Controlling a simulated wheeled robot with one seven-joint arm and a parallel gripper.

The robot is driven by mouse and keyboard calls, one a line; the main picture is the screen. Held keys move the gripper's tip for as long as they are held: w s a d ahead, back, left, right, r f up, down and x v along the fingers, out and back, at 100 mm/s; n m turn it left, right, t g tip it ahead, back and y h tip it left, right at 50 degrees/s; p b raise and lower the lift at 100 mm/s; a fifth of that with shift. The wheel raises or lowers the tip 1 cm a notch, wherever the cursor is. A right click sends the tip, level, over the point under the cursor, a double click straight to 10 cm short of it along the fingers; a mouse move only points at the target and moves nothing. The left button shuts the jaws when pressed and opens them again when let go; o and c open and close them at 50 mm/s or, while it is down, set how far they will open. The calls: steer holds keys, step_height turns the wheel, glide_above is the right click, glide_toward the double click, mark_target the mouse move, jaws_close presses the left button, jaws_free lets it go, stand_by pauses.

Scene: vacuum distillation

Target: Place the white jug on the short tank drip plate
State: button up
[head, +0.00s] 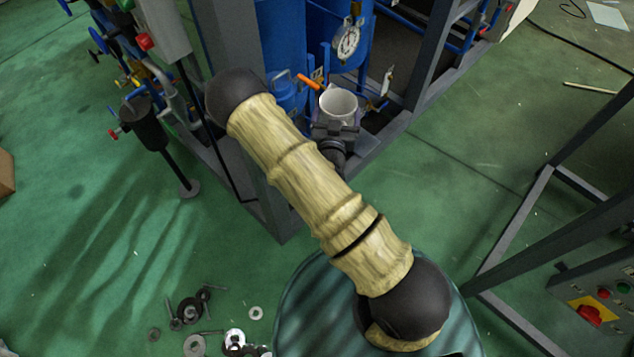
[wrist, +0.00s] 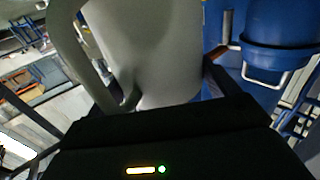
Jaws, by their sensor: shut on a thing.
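The white jug (head: 338,103) is upright at the end of my arm in the head view, in front of the blue tanks. My gripper (head: 335,130) is shut on the jug. In the wrist view the jug (wrist: 150,50) fills the upper middle, with its handle at the left, above the dark gripper body (wrist: 160,135). A short blue tank (head: 288,95) stands just left of the jug; a blue tank with a metal handle also shows in the wrist view (wrist: 280,45). I cannot make out the drip plate, and I cannot tell whether the jug touches anything below.
A grey frame post (head: 240,100) stands left of the jug. A round gauge (head: 348,43) and an orange-handled valve (head: 309,82) are close behind it. Loose metal parts (head: 195,310) lie on the green floor. A frame with a control panel (head: 605,300) is at the right.

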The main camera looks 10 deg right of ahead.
steer(key=w+d+f+b, duration=0.4)
steer(key=f+b, duration=0.9)
steer(key=f, duration=0.2)
steer(key=w+d+f+b, duration=0.3)
steer(key=f+b, duration=1)
steer(key=f, duration=0.1)
steer(key=w+d+f+b, duration=0.4)
steer(key=f+b, duration=0.8)
steer(key=f, duration=0.3)
steer(key=w+a+n+y, duration=0.1)
steer(key=w+a, duration=0.2)
steer(key=a, duration=0.3)
steer(key=w+a+f+y, duration=0.1)
steer(key=w+a, duration=0.1)
steer(key=a, duration=0.5)
steer(key=shift+w+a+n+t+y+b, duration=0.15)
steer(key=shift+w+n+t+y+b, duration=0.15)
steer(key=shift+w+n+y+b, duration=0.1)
steer(key=shift+f, duration=0.15)
step_height(320, 180, down, 6)
steer(key=b, duration=0.4)
steer(key=shift+f+b, duration=1.25)
steer(key=shift+f, duration=0.8)
